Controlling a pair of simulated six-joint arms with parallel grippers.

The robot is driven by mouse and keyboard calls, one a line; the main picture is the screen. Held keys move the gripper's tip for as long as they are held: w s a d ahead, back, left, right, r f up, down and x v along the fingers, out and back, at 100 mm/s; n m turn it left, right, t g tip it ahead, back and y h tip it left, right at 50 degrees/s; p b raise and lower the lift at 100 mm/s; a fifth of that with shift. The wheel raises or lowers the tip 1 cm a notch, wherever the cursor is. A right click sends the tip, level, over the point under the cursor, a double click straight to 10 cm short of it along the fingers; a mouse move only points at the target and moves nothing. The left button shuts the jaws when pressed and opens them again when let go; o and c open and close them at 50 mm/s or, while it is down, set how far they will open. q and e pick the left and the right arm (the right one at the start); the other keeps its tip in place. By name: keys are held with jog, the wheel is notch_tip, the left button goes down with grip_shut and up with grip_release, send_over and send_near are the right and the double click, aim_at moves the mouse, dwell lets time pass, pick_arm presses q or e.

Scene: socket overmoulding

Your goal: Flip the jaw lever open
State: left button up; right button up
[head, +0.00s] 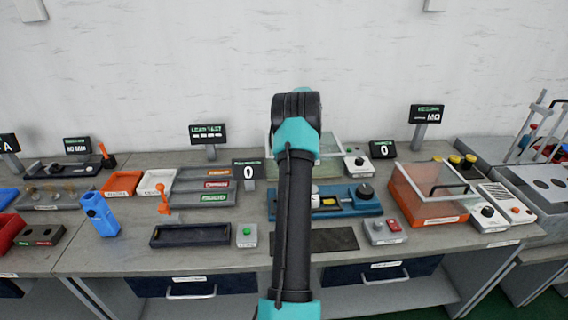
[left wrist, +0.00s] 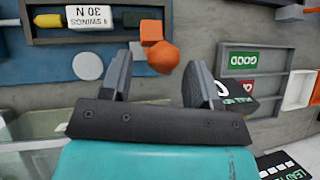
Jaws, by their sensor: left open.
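The blue fixture (head: 342,211) stands mid-bench in the head view, partly behind my left arm. Its blue plate (left wrist: 60,72) fills the upper left of the left wrist view. An orange lever with a faceted knob (left wrist: 163,57) rises from the fixture's edge there; I take it as the jaw lever. In the head view my arm hides it. My left gripper (left wrist: 160,72) is open, its two fingers apart, with the knob between the fingertips in the picture. I cannot tell whether they touch it. In the head view the gripper is hidden behind my arm. My right gripper is not in view.
A grey tray with a GOOD label (left wrist: 243,62) lies beside the fixture. A small black display (head: 247,170) stands close by it. A clear-lidded orange box (head: 430,211) stands to the right. A dark mat (head: 338,240) lies in front.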

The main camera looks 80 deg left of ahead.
pick_arm(q)
jog(key=shift+v, duration=2.2)
